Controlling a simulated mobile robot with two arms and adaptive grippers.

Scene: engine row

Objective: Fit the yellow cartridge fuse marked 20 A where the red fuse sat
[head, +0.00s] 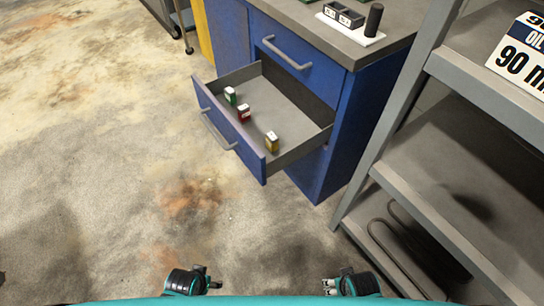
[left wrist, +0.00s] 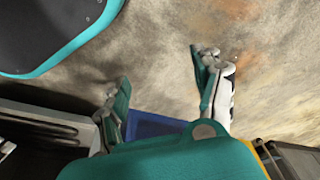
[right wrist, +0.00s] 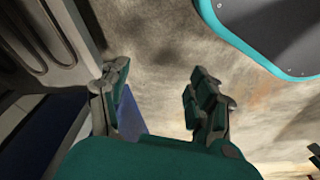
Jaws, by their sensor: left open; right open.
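The yellow cartridge fuse (head: 272,143) stands in the open blue drawer (head: 286,158), at the end nearest me on the right; its marking is too small to read. A red fuse (head: 243,113) and a green fuse (head: 230,96) stand in the same drawer, further left. My left gripper (head: 208,281) is open and empty, low in the head view. My right gripper (head: 330,285) is also open and empty, well short of the drawer.
A black cylinder (head: 374,18) stands beside the fuse block. A grey metal shelf rack (head: 385,178) stands close on the right, with an oil sign (head: 520,55) on it. A closed drawer (head: 290,55) is above the open one. The floor on the left is clear.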

